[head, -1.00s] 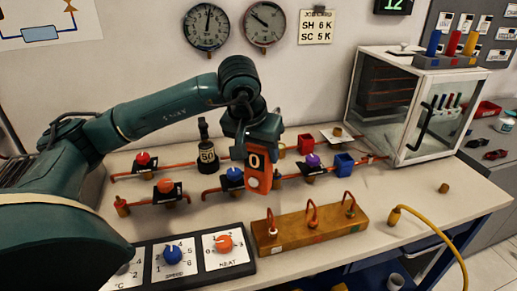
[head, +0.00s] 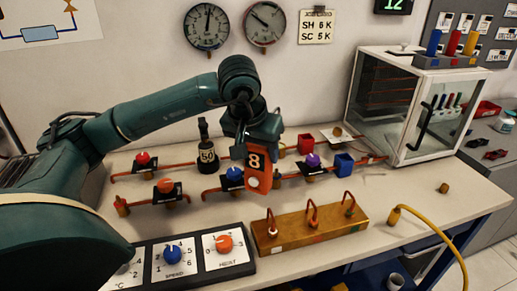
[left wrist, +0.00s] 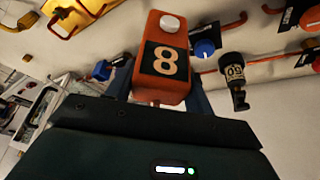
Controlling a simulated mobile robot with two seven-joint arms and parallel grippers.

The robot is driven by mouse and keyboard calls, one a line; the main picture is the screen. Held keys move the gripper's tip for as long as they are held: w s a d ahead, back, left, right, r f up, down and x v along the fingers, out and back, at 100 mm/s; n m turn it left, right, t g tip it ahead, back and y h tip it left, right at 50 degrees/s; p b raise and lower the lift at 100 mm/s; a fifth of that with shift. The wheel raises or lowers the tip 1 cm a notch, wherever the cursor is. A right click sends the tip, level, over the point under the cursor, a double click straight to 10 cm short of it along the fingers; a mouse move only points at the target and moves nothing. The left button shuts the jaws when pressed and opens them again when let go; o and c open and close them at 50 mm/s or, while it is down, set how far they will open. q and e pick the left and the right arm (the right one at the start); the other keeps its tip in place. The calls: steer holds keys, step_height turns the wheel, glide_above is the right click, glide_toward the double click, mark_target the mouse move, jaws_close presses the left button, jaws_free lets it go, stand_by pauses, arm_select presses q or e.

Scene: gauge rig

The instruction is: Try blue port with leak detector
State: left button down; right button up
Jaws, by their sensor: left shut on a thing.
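The leak detector (head: 257,171) is an orange box with a dark display reading 8. My left gripper (head: 254,150) is shut on it and holds it upright over the bench. In the left wrist view the leak detector (left wrist: 163,60) sits between the fingers, its white round end pointing away. The blue port (head: 234,175) has a blue knob on a dark plate on a copper pipe, just left of the detector. The blue knob also shows in the left wrist view (left wrist: 205,48), beside the detector. I cannot tell if they touch. My right gripper is not in view.
Red (head: 143,158), orange (head: 165,186) and purple (head: 312,160) knobs sit on nearby pipes. A black weight marked 50 (head: 207,157) stands behind. A brass block (head: 309,225) with hooked tubes lies in front. A glass cabinet (head: 405,105) stands at right, near a yellow hose (head: 440,235).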

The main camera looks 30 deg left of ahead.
arm_select(q)
steer(key=shift+r, duration=0.15)
steer(key=shift+r+p, duration=2.85)
steer(key=shift+r, duration=1.1)
steer(key=shift+f, duration=0.1)
